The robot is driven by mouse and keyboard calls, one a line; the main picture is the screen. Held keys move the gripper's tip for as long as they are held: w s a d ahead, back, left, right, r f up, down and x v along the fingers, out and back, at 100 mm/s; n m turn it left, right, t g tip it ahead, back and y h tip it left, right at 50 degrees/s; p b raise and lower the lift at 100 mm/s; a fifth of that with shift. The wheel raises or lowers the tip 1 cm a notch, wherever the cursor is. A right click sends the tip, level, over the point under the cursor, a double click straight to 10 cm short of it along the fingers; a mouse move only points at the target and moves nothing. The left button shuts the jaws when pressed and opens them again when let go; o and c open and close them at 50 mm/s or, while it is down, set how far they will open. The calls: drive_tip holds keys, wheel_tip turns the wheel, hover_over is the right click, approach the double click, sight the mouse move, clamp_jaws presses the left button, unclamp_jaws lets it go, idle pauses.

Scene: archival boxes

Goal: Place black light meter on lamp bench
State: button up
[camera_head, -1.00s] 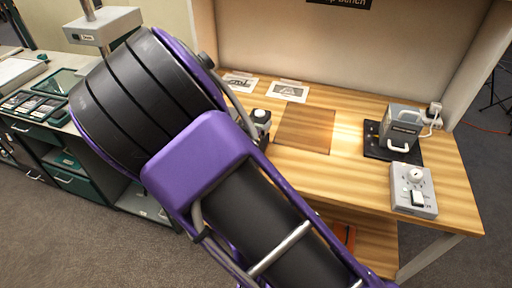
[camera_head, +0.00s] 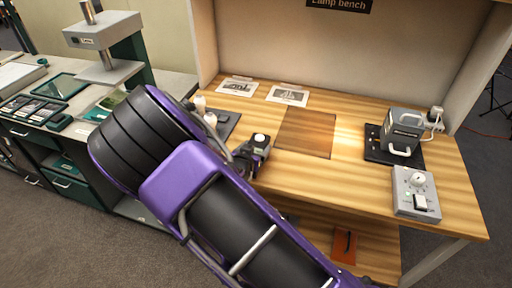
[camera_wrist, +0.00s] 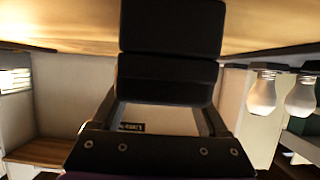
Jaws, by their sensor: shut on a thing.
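The black light meter (camera_head: 260,148), a small dark box with a white dome on top, is held by my gripper (camera_head: 248,158) at the left part of the wooden lamp bench (camera_head: 350,190). In the wrist view the meter (camera_wrist: 170,50) is a dark block between the fingers of my gripper (camera_wrist: 163,100), with wood close behind it. My gripper is shut on the meter. My arm hides part of the bench's left front. I cannot tell whether the meter touches the bench top.
A darker square (camera_head: 306,132) on the bench is bare. Two printed cards (camera_head: 287,96) lie behind it. White bulbs (camera_head: 211,119) stand on a dark tray (camera_head: 229,123) at left. A grey lamp unit (camera_head: 403,130) and a control box (camera_head: 416,192) stand at right.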

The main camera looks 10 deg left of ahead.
drive_tip(key=o, duration=1.4)
